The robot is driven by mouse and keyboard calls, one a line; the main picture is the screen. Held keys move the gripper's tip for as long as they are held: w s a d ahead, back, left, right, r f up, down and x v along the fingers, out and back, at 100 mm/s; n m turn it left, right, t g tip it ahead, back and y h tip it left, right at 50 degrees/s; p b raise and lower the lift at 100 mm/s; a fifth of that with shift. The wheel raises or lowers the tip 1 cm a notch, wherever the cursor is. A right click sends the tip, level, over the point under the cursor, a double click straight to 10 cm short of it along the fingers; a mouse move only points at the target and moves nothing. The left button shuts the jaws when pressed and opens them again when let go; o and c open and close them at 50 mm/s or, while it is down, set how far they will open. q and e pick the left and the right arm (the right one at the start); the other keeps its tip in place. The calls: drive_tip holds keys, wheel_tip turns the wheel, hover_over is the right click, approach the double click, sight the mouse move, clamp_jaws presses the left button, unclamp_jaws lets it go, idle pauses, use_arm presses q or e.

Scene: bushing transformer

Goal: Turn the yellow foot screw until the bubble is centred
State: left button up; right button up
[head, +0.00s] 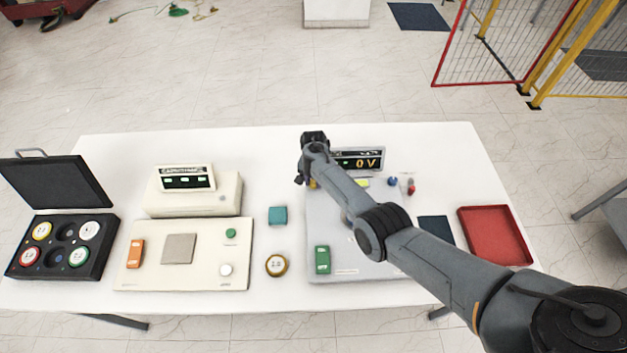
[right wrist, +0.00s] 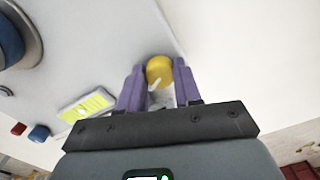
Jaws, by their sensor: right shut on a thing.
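The yellow foot screw (right wrist: 159,69) sits at the edge of the grey instrument plate (right wrist: 100,40), between the purple fingers of my right gripper (right wrist: 160,84). The gripper is shut on it. In the head view, the right gripper (head: 305,180) reaches down at the plate's far left corner, and only a bit of the yellow screw (head: 313,184) shows beside it. A yellow-green level vial (right wrist: 88,104) in a pale frame lies on the plate near the screw; I cannot make out where its bubble is. My left gripper is not in view.
A display reading 0 V (head: 366,162) stands behind the plate. Red and blue terminals (head: 393,182) sit to the right of the vial. A red tray (head: 495,236) is at right.

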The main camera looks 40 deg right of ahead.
drive_tip(key=o, duration=1)
drive_tip(key=shift+o, duration=0.2)
drive_tip(key=shift+r, duration=0.1)
drive_tip(key=shift+r, duration=0.3)
wheel_tip(320, 180, up, 10)
drive_tip(key=p, duration=0.2)
